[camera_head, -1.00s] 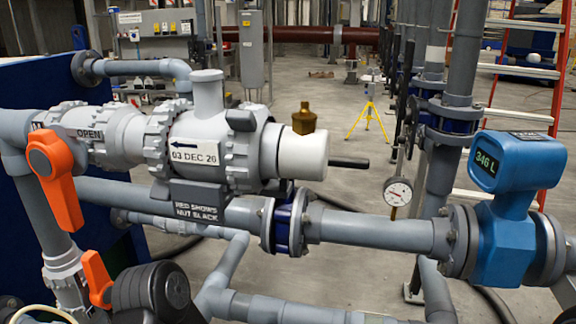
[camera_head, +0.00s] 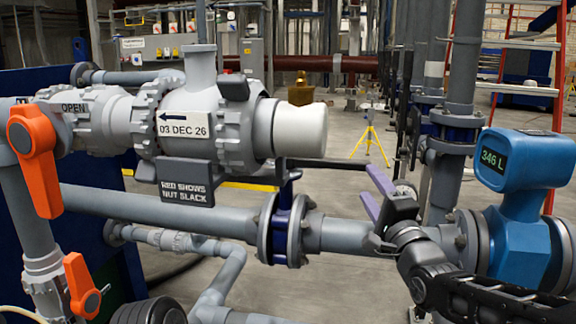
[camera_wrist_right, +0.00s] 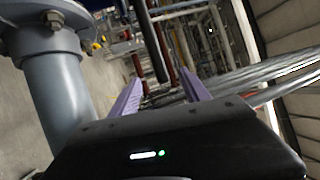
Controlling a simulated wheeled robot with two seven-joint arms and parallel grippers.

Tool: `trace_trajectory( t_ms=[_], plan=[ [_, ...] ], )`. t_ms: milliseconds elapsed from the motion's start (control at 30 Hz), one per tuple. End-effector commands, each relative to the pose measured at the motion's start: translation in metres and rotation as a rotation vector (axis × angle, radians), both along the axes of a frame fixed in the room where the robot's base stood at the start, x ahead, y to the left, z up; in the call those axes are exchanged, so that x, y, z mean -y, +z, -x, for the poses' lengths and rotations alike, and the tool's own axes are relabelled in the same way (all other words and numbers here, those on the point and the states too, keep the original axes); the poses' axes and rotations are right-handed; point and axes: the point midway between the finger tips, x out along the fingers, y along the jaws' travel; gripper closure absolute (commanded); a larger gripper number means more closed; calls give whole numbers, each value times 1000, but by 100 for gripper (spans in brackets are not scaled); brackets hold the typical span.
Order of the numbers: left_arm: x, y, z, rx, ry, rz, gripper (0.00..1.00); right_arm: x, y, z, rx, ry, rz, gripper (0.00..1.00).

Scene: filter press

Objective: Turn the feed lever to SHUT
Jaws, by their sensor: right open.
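A large orange lever (camera_head: 36,160) hangs down at the left of the head view, beside a grey valve body labelled OPEN (camera_head: 75,108). A smaller orange lever (camera_head: 82,286) is tilted on the pipe below it. No label reading feed or SHUT can be made out. My right gripper (camera_head: 366,182) is open, with its purple fingers near the end of a black rod (camera_head: 320,163) that sticks out of the white-capped housing. In the right wrist view the rod (camera_wrist_right: 155,40) shows between the open fingers; contact is not clear. My left gripper is out of view.
The grey housing with the "03 DEC 26" tag (camera_head: 185,123) fills the middle. A horizontal pipe (camera_head: 150,210) with a blue flange runs below it. A blue meter reading 346 (camera_head: 505,165) stands right of my right gripper. A yellow tripod (camera_head: 370,140) stands on the floor behind.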

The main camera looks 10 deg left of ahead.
Motion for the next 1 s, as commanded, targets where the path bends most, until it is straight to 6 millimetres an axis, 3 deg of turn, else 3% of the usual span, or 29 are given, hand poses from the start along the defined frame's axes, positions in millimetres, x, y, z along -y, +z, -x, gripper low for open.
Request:
trace_trajectory(
  t_ms=[267,700,1000],
  plan=[
    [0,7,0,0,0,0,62,-2,2,-4,-3,-1,2,45],
    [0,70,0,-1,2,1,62,-30,23,-63,-5,-1,4,45],
    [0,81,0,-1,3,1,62,-38,21,-79,-3,-1,3,45]
  ],
)
